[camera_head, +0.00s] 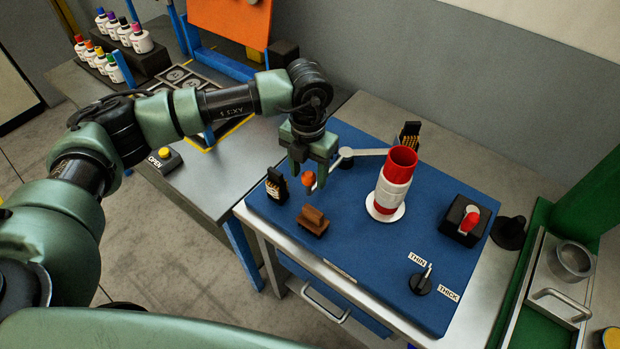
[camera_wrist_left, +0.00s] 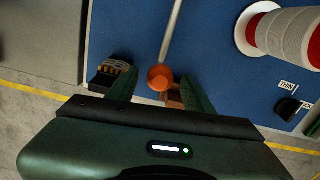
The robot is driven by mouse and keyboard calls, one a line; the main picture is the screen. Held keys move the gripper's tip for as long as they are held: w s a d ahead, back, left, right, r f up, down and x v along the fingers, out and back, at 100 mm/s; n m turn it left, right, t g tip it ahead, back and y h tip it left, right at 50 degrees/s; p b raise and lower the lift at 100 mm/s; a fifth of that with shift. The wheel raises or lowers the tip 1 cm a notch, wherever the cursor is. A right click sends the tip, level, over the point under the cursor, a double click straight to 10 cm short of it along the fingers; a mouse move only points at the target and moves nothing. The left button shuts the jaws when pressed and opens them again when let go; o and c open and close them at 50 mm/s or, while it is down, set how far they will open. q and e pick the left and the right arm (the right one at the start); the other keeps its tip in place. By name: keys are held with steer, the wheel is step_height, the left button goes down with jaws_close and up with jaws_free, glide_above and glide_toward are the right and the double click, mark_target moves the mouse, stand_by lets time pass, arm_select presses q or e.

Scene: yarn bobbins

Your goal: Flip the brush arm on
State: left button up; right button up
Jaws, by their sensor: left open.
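The brush arm (camera_head: 360,153) is a thin pale metal bar above the blue panel, running from near the bobbin to a pivot by my gripper. An orange knob (camera_head: 308,179) stands near its left end; it also shows in the left wrist view (camera_wrist_left: 160,77). My left gripper (camera_head: 309,180) is open, with its fingers pointing down on either side of the orange knob. I cannot tell whether they touch it. In the left wrist view the bar (camera_wrist_left: 173,35) runs up from the knob. My right gripper is not in view.
A red and white bobbin (camera_head: 393,180) stands on the blue panel (camera_head: 345,240). A brown block (camera_head: 313,221), a black brush piece (camera_head: 276,186), a red switch (camera_head: 468,221) and a THIN/THICK dial (camera_head: 420,284) are around it. A yellow OPEN button (camera_head: 164,153) is at left.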

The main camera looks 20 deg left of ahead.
mark_target(309, 185)
arm_select(q)
step_height(309, 185, down, 4)
steer(key=shift+r+p, duration=0.1)
steer(key=shift+p, duration=0.45)
steer(key=shift+f, duration=0.65)
steer(key=c, duration=1)
jaws_close()
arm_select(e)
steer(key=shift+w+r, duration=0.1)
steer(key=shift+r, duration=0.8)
arm_select(q)
steer(key=shift+r, duration=0.1)
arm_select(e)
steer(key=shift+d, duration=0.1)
